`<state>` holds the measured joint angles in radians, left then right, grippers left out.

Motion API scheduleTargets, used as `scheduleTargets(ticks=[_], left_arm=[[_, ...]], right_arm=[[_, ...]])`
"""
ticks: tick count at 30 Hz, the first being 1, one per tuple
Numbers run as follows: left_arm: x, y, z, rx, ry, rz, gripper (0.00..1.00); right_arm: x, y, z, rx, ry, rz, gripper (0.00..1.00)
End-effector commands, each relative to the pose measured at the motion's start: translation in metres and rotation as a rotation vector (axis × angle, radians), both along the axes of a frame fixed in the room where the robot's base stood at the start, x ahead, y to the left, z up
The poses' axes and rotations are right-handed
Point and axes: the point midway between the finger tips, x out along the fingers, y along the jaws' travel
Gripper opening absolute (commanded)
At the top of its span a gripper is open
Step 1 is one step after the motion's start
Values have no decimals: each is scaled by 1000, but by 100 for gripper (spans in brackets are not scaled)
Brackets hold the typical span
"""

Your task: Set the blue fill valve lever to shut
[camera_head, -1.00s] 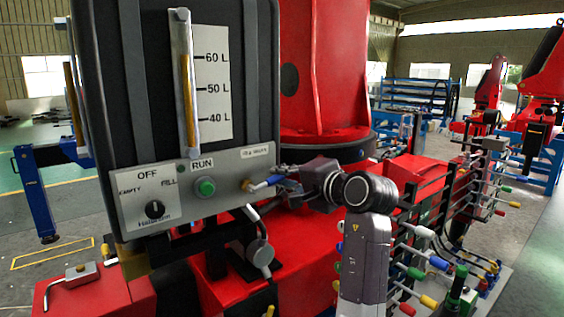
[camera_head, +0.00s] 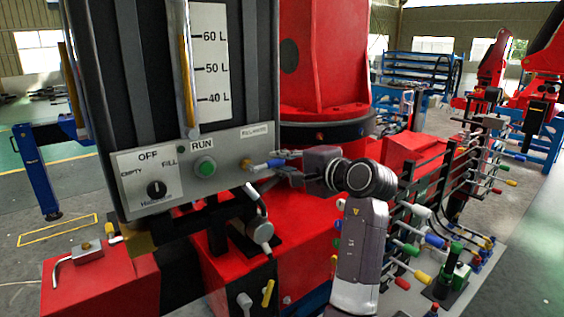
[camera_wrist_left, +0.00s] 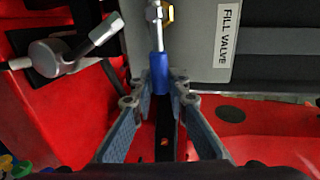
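The blue fill valve lever (camera_head: 268,164) sticks out to the right, nearly level, from a brass fitting on the grey tank panel (camera_head: 226,154). In the left wrist view the blue lever handle (camera_wrist_left: 160,82) points from its metal stem towards me. My left gripper (camera_head: 284,168) reaches the lever from the right. In the left wrist view its two finger pads (camera_wrist_left: 161,90) lie close along both sides of the handle, appearing closed on it. The FILL VALVE label (camera_wrist_left: 225,44) is beside the lever. My right gripper is not in view.
A green RUN button (camera_head: 205,167) and a black selector knob (camera_head: 157,189) sit left of the lever. A grey metal lever fitting (camera_head: 262,232) is below the panel. A rack of coloured levers (camera_head: 430,240) stands at right, behind my arm.

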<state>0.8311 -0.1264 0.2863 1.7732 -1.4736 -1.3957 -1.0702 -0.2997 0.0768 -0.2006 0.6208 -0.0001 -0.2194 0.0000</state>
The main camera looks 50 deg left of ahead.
Motion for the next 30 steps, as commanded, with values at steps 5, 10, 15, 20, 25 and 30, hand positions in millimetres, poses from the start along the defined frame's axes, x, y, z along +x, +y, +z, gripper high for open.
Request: scheduleTargets(ticks=[5, 10, 15, 20, 25, 30], left_arm=[[0, 0, -1, -1, -1, 0, 31], [0, 0, 0, -1, -2, -1, 31], [1, -9, 1, -2, -4, -3, 31], [-1, -35, 6, -2, -3, -4, 31], [-4, -59, 10, -3, -1, -2, 31], [-5, -71, 13, -2, -2, 0, 31]], right_arm=[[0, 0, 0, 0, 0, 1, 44], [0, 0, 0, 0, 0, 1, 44], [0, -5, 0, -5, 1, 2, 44], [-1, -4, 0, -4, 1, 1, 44], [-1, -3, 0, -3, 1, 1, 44], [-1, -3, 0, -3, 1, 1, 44]])
